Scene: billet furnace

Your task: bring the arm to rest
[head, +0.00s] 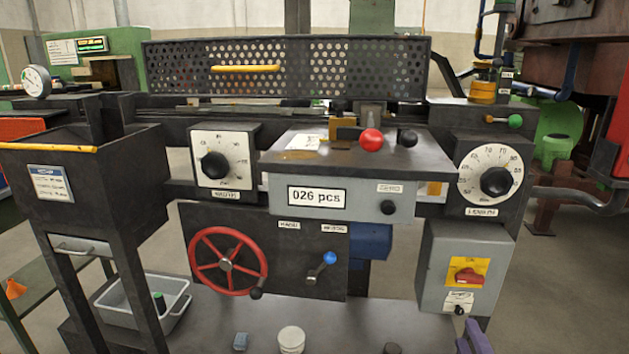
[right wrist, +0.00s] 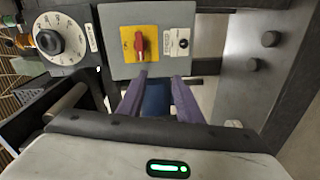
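My right gripper (head: 476,338) shows only as purple fingers at the bottom right edge of the head view, below the grey switch box (head: 466,268). In the right wrist view the two purple fingers of my right gripper (right wrist: 159,78) stand apart with nothing held between them. A blue cylinder (right wrist: 157,100) shows in the gap, behind the fingers. The red rotary switch (right wrist: 139,42) on its yellow plate is just beyond the fingertips, apart from them. It also shows in the head view (head: 467,275). My left gripper is in neither view.
The machine fills the middle, with a counter panel (head: 318,197) reading 026 pcs, a red handwheel (head: 228,261), a blue-knobbed lever (head: 329,258) and a right dial (head: 492,175). A black hopper (head: 90,190) stands left. Open floor (head: 570,290) lies right.

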